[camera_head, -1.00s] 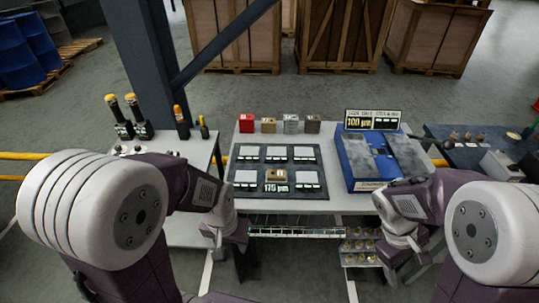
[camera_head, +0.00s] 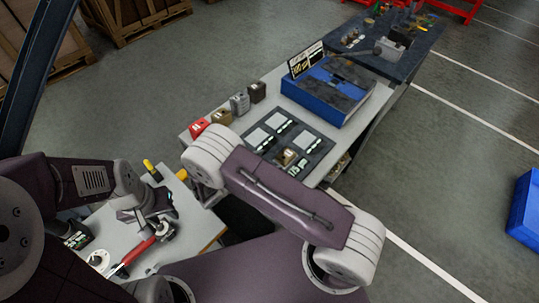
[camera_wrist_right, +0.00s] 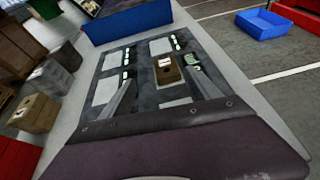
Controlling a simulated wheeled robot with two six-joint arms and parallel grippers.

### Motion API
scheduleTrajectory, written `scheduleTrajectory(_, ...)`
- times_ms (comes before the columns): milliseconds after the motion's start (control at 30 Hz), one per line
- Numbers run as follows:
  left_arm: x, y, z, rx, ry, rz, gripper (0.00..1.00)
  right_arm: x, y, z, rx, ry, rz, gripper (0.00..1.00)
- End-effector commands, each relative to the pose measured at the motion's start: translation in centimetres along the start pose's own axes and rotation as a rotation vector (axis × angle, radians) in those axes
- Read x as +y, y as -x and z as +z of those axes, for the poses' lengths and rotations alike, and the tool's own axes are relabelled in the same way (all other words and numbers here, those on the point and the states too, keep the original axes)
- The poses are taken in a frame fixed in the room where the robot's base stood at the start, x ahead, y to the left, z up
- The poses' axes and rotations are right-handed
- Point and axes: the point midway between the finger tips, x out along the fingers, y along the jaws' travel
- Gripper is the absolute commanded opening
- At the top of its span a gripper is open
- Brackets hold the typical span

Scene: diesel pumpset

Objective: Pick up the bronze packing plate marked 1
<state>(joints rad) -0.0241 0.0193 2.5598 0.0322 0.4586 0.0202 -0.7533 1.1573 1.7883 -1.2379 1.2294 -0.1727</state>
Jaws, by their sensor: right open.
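A small bronze piece with a pale label (camera_wrist_right: 168,74) sits in the dark tray (camera_wrist_right: 187,118) in the right wrist view. It also shows in the head view (camera_head: 288,157), on the tray (camera_head: 316,150). I cannot read its mark. My right gripper (camera_wrist_right: 163,95) is open and empty, its two fingers reaching over the tray, with the bronze piece between and beyond their tips. In the head view my right arm hides that gripper. My left gripper (camera_head: 150,208) is over the near side table; its jaws are unclear.
Red (camera_head: 198,128), brown (camera_head: 222,117), grey (camera_head: 240,103) and dark (camera_head: 257,91) blocks line the table's edge. A blue case (camera_head: 325,98) with a sign (camera_head: 306,60) stands beyond the tray. A red-handled tool (camera_head: 138,250) lies on the side table.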

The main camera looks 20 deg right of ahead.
Motion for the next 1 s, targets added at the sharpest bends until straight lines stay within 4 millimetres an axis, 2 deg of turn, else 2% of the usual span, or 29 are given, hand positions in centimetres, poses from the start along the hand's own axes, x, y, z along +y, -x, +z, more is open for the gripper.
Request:
scheduleTrajectory(133, 0.0, 0.6, 0.0, 0.0, -0.001, 0.0, 0.36, -0.2, 1.2, -0.8, -0.008, 0.046, 0.033, 0.71)
scheduleTrajectory(267, 0.0, 0.7, -0.1, 0.0, -0.001, 0.0, 0.36, -0.1, 1.2, -0.8, -0.007, 0.046, 0.036, 0.71)
scheduleTrajectory(500, 0.1, 1.7, -0.2, 0.0, 0.0, 0.0, 0.36, -0.1, -2.2, -0.7, -0.007, 0.044, 0.033, 0.71)
scheduleTrajectory(667, 0.1, 1.8, -0.2, 0.0, 0.0, 0.0, 0.36, -0.1, -2.8, -0.8, -0.006, 0.043, 0.035, 0.71)
scheduleTrajectory(833, 0.1, 3.3, -0.3, 0.0, -0.001, 0.0, 0.36, -0.5, -5.7, -1.1, -0.005, 0.046, 0.03, 0.71)
scheduleTrajectory(1000, 0.1, 3.4, -0.3, 0.0, 0.0, 0.0, 0.36, -0.2, -7.7, -1.3, -0.005, 0.043, 0.035, 0.71)
